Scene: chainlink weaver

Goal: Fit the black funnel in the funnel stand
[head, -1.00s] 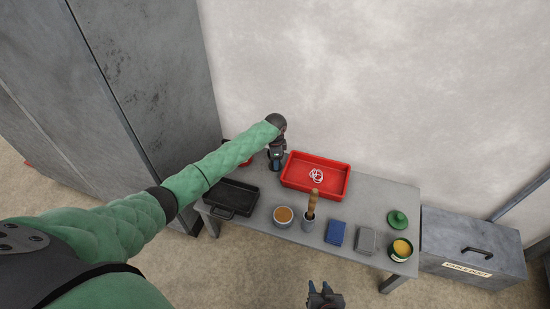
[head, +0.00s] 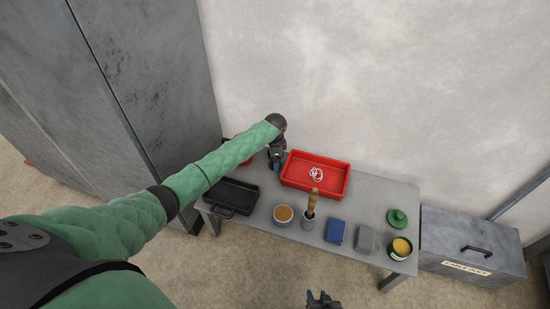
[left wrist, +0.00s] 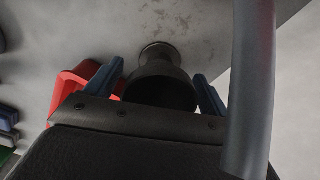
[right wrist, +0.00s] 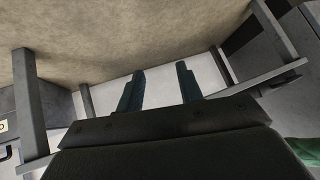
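The black funnel (left wrist: 160,92) shows in the left wrist view, its wide round end toward the camera and narrowing farther away. A dark round rim (left wrist: 160,50) lies beyond it on the grey table; I cannot tell whether it is part of the funnel or of the stand. My left gripper (left wrist: 160,72) has its blue fingers apart on either side of the funnel, with a gap visible at the left finger. In the head view, my left gripper (head: 276,160) is over the table's back left. My right gripper (right wrist: 160,72) is open and empty, in front of the table.
A red tray (head: 334,188) with white rings stands right of my left gripper. A black tray (head: 232,194), an orange-filled bowl (head: 283,214), a wooden-handled tool in a grey cup (head: 308,222), blue (head: 335,232) and grey (head: 365,239) blocks and a green jar (head: 400,248) line the front edge.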

